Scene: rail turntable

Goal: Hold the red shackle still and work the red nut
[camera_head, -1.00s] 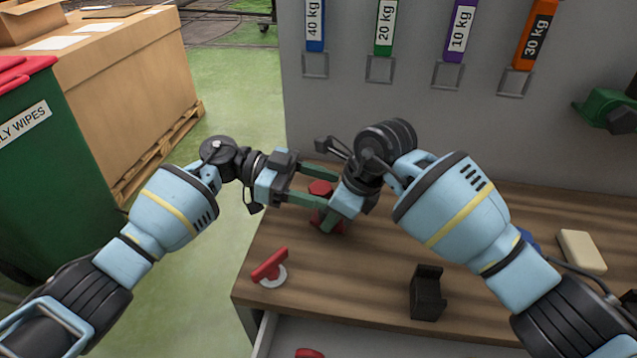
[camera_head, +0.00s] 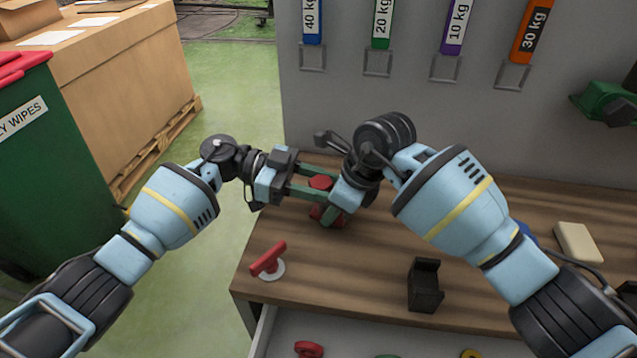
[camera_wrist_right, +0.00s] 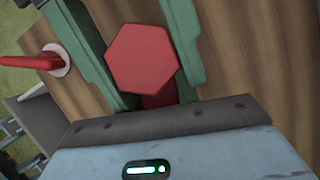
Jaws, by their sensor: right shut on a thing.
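The red nut (camera_head: 320,182), a hexagonal head, stands above the table and shows large in the right wrist view (camera_wrist_right: 142,58). The red shackle (camera_head: 318,213) is below it, mostly hidden by the fingers. My right gripper (camera_head: 333,212) is shut on the shackle, its green fingers reaching down from the right. My left gripper (camera_head: 316,181) comes in level from the left, with one green finger on each side of the nut. Its fingers are close to the nut's sides; I cannot tell whether both touch it.
A red-handled part with a white disc (camera_head: 268,262) lies at the table's front left. A black holder (camera_head: 425,285) and a cream block (camera_head: 580,248) are on the right. An open drawer (camera_head: 345,335) below holds a few coloured parts. A grey panel (camera_head: 420,115) stands behind.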

